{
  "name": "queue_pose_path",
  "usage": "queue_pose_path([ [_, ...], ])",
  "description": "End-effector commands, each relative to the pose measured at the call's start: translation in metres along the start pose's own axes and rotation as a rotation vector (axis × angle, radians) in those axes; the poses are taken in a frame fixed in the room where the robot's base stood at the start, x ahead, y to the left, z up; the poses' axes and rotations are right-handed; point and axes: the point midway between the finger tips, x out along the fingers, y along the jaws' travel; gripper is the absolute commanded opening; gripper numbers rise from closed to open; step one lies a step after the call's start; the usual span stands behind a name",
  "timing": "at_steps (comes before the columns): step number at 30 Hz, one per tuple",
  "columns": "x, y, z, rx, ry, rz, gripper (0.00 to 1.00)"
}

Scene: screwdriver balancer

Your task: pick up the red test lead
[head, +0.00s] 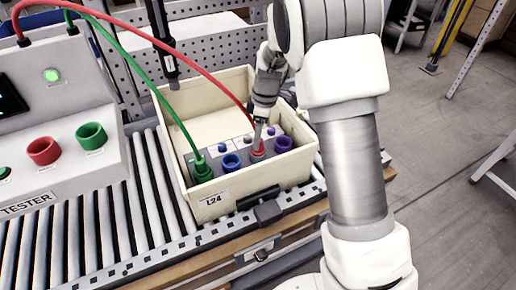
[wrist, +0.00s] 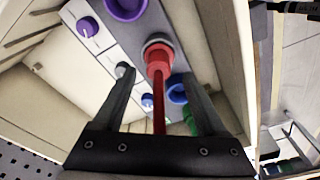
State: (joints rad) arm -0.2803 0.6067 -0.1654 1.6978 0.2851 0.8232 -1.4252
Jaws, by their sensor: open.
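The red test lead (head: 178,54) arcs from the tester at the left into the cream bin. Its plug end (head: 258,152) sits at the red socket of the grey unit in the bin. In the wrist view the lead (wrist: 159,108) runs up between my fingers to the red plug end. My gripper (wrist: 157,76) is open, with one finger on each side of the lead and a gap on both sides. In the head view my gripper (head: 262,122) is down in the bin just above the red socket, partly hiding the lead.
The green lead (head: 143,77) runs to the green socket, left of the red one. Blue (head: 231,161) and purple (head: 283,143) sockets flank the red one. The cream bin's walls (head: 215,203) surround the unit. A dark hanging tool (head: 161,35) is behind, left of my arm.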

Motion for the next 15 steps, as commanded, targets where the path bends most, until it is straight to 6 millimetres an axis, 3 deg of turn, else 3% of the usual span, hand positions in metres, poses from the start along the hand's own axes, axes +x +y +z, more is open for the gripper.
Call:
queue_pose_path([
  [6,0.031,0.001,0.003,0.0,-0.001,-0.002,0.74],
  [15,0.035,0.002,0.003,0.0,0.0,0.0,0.74],
])
